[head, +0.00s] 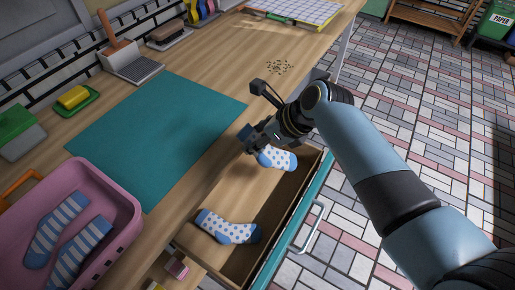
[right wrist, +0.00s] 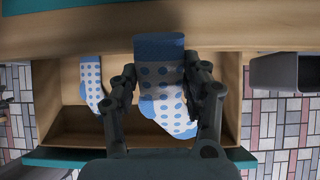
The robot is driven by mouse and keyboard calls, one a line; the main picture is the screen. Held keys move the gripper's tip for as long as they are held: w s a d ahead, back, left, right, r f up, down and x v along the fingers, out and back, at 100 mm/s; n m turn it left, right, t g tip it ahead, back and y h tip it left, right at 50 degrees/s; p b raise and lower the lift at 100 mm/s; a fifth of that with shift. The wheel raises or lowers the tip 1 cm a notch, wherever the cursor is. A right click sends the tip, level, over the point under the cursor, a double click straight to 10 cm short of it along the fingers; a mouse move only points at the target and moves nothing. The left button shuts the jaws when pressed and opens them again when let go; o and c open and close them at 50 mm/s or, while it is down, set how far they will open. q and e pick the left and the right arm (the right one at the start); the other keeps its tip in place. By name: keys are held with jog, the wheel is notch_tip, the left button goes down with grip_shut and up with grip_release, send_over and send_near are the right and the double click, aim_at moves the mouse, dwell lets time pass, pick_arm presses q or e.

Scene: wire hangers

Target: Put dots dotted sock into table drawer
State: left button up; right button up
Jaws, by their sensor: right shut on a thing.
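My right gripper (head: 257,140) is shut on a white sock with blue dots (head: 277,159), over the far end of the open table drawer (head: 238,266). In the right wrist view the held dotted sock (right wrist: 165,98) hangs between the fingers, its blue cuff towards the table edge. I cannot tell whether it touches the drawer bottom. A second dotted sock (head: 228,230) lies flat in the drawer's near part; it also shows in the right wrist view (right wrist: 92,85). My left gripper is not in view.
A pink basket (head: 128,192) with two striped socks (head: 55,228) stands on the table at the left. A teal mat (head: 150,130) covers the table's middle. A dustpan (head: 130,65), a yellow sponge (head: 73,97) and dark crumbs (head: 279,67) lie on the tabletop. The drawer's handle (head: 313,226) faces the tiled floor.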

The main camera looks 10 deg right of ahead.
jog(key=shift+f+b, duration=0.3)
jog(key=shift+f, duration=1.6)
jog(key=shift+f, duration=0.6)
jog(key=o, duration=1)
jog(key=shift+c, duration=0.2)
jog(key=shift+r, duration=0.1)
